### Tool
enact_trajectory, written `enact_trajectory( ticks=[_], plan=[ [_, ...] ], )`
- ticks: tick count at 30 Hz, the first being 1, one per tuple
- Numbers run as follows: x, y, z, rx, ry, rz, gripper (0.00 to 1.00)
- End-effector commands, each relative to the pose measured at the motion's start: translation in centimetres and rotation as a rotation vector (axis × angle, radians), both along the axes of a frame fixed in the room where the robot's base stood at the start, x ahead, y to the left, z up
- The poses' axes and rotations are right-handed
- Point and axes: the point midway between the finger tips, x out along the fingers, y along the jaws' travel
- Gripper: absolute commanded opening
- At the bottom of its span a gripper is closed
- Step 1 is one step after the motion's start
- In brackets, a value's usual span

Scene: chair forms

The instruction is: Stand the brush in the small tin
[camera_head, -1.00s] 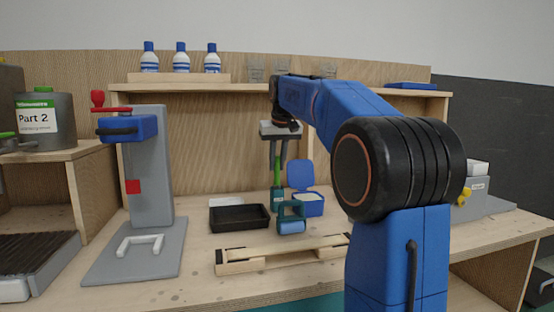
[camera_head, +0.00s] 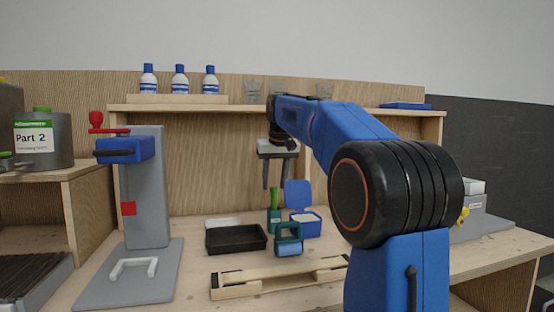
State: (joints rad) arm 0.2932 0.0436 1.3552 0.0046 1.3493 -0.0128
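The green brush (camera_head: 274,195) stands upright in the small teal tin (camera_head: 273,220); only its handle shows above the rim, and its lower end is hidden inside. The tin stands on the bench between the black tray and the blue box. My gripper (camera_head: 275,187) is above the brush with its fingers pointing down. The fingers are apart with nothing between them, and their tips are around the level of the handle's top.
A black tray (camera_head: 236,239) is left of the tin. A teal handled object (camera_head: 289,240) is close in front on the right, and an open blue box (camera_head: 306,224) is behind it. A wooden frame (camera_head: 278,276) lies in front. A grey press (camera_head: 146,190) stands at left.

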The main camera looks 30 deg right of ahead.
Motion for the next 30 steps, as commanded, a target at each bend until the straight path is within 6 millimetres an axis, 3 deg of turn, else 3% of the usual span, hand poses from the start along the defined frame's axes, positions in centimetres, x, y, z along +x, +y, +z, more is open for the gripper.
enact_trajectory(
  ticks=[21,30],
  plan=[
    [-5.0,1.4,12.5,-0.001,-0.002,0.000,0.39],
    [-5.9,1.7,14.9,0.000,0.000,0.000,0.39]
  ],
)
